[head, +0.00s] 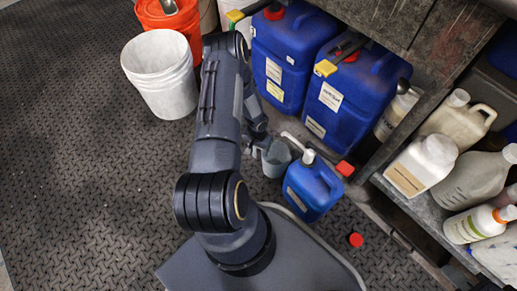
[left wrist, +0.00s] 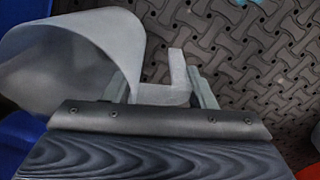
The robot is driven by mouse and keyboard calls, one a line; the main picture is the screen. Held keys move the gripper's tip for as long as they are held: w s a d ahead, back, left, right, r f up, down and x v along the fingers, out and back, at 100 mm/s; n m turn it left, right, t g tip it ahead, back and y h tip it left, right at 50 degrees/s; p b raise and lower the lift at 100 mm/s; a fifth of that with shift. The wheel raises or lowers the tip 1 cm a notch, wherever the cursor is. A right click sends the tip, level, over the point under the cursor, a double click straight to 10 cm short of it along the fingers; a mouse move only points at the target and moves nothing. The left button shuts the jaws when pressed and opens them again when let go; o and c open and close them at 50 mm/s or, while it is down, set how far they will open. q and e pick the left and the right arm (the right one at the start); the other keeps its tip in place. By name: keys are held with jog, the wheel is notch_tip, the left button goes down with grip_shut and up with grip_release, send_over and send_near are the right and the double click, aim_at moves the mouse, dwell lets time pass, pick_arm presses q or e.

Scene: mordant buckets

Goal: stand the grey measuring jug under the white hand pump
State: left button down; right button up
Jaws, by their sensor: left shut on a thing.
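The grey measuring jug (head: 276,158) is beside the small blue canister (head: 313,189), on its left, in the head view. My left gripper (head: 261,147) is shut on the jug's handle. In the left wrist view the jug (left wrist: 75,58) fills the upper left, and its handle (left wrist: 178,75) is between the fingers (left wrist: 162,92). The white hand pump (head: 309,156) sits on top of the small canister. Its pale spout (head: 291,139) reaches left toward the jug's mouth. I cannot tell whether the jug touches the floor. My right gripper is out of view.
Two large blue canisters (head: 283,55) stand behind the jug. A white bucket (head: 160,75) and an orange bucket (head: 170,18) are at the upper left. A shelf (head: 425,207) with several bottles is on the right. A red cap (head: 355,240) lies on the floor. The left floor is clear.

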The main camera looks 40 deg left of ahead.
pick_arm(q)
jog(key=c, duration=0.6)
grip_release()
